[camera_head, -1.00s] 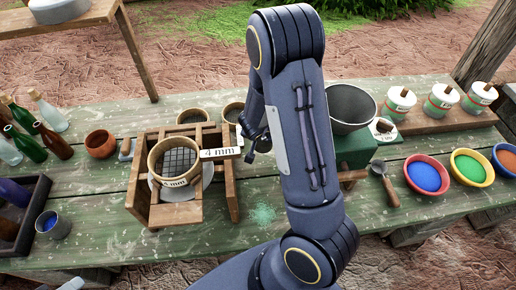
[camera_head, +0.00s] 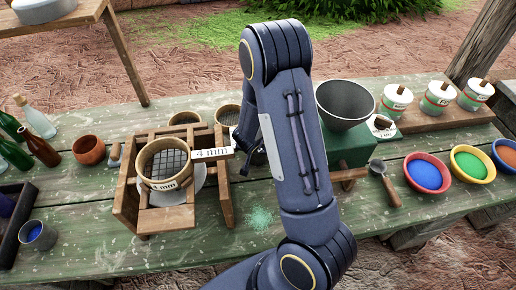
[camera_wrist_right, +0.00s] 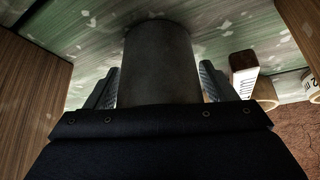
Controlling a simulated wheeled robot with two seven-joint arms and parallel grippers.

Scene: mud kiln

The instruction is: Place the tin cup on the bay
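A plain grey metal cylinder, which looks like the tin cup (camera_wrist_right: 158,65), stands between the fingers of my right gripper (camera_wrist_right: 160,88) in the right wrist view. The fingers lie close against both its sides. In the head view the right gripper (camera_head: 248,148) is mostly hidden behind my own arm, just right of the wooden sieve frame (camera_head: 128,205), and the held cup is hardly visible. Another grey metal cup (camera_head: 38,237) with blue inside stands at the left front of the table. No part is clearly marked as the bay. My left gripper is not in view.
A round sieve (camera_head: 165,165) sits on the wooden frame, with a label strip (camera_head: 212,154) beside it. A green block with a grey bowl (camera_head: 345,103) stands right of my arm. Pigment bowls (camera_head: 427,174) are at the right, bottles (camera_head: 40,118) at the left.

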